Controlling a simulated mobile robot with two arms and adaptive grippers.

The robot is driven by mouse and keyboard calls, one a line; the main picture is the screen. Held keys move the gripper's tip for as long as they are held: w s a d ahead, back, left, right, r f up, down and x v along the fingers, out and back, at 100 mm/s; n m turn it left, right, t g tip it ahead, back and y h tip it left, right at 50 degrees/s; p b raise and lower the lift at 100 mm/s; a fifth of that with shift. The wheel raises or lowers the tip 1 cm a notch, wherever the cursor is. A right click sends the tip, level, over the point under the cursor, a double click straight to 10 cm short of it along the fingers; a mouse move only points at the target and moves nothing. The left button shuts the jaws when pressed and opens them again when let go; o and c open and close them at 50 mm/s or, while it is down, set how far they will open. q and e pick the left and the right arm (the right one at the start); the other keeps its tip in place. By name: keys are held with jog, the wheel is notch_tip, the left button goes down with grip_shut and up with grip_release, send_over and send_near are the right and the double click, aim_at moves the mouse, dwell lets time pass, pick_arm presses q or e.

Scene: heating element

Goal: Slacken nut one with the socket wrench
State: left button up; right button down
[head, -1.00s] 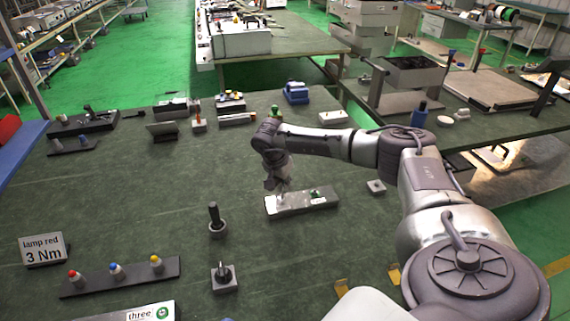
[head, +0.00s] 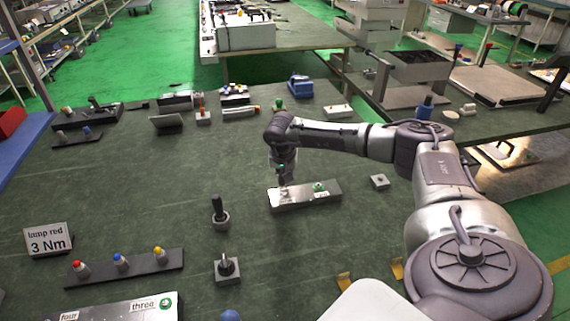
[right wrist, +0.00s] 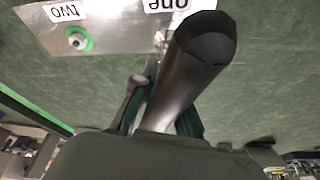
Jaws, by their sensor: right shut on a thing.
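A metal plate (head: 328,194) lies on the green bench in the head view, and my right gripper (head: 283,187) is over its left end. The right wrist view shows the plate (right wrist: 105,18) with labels "two" (right wrist: 67,11) and "one" (right wrist: 166,4). Nut two (right wrist: 77,41) sits in a green ring. The right gripper (right wrist: 165,125) is shut on the dark handle of the socket wrench (right wrist: 190,70), which reaches toward the "one" end. Nut one is mostly hidden by the wrench, so I cannot tell whether the socket sits on it. My left gripper is out of view.
A rack with red, blue and yellow tops (head: 122,263) and a "lamp red 3 Nm" sign (head: 47,239) stand at left. The bench's middle left is clear.

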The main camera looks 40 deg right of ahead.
jog(key=shift+r, duration=0.15)
jog(key=shift+r+p, duration=0.75)
jog(key=shift+r, duration=0.2)
jog(key=shift+r+p, duration=1.5)
jog(key=shift+r, duration=0.55)
jog(key=shift+f, duration=0.1)
